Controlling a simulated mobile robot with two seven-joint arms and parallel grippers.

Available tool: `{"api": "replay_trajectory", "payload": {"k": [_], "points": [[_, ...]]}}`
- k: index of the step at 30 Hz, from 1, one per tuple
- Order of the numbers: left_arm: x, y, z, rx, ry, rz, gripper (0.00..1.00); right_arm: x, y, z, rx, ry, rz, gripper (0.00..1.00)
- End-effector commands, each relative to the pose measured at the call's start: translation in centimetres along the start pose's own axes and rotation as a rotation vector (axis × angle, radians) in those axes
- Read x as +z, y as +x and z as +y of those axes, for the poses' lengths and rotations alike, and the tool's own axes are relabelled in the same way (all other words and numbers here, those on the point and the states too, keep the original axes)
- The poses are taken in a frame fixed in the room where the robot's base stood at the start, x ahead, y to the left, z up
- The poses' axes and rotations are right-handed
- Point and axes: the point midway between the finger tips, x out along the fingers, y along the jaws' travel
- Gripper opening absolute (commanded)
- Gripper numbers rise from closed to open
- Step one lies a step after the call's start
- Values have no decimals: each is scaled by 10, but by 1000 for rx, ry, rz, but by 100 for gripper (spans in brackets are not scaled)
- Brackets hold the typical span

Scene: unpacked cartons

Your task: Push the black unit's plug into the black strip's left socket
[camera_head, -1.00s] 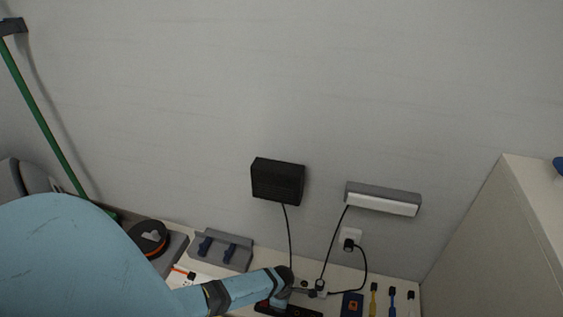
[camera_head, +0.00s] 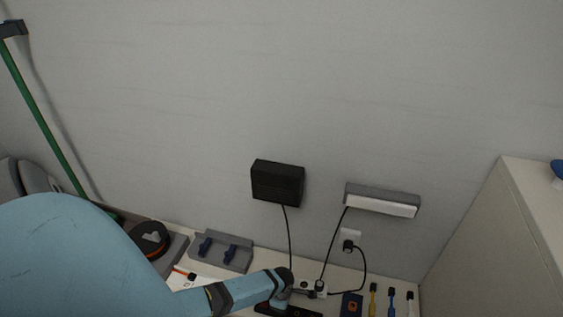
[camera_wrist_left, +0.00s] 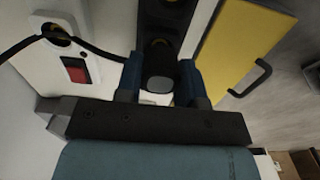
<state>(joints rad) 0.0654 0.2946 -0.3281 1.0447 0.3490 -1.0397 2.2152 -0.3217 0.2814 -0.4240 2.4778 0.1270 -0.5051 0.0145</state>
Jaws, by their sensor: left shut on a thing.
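The black unit (camera_head: 277,183) hangs on the wall, and its cable runs down behind my left arm. My left gripper (camera_wrist_left: 160,78) is shut on the black unit's plug (camera_wrist_left: 159,76), a dark block between its two blue fingers. The black strip (camera_wrist_left: 172,14) lies ahead of and under the plug in the left wrist view; its front end (camera_head: 304,313) shows in the head view at the bottom edge. The plug hides part of the strip, so I cannot tell how it meets a socket. My right gripper is not in view.
A white strip (camera_head: 318,291) stands beside the black one; its red switch (camera_wrist_left: 75,69) shows in the left wrist view. A cable crosses there. A grey-white wall lamp (camera_head: 382,202), a plugged wall socket (camera_head: 349,239) and several tools surround it. A yellow panel (camera_wrist_left: 242,45) is to the right.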

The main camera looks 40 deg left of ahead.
Motion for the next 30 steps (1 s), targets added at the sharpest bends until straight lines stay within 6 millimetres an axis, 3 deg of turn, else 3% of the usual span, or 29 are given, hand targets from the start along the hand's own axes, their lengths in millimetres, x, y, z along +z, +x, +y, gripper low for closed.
{"api": "replay_trajectory", "payload": {"k": [30], "points": [[0, 0, 0, 0, 0, 0, 1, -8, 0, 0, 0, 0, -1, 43]]}}
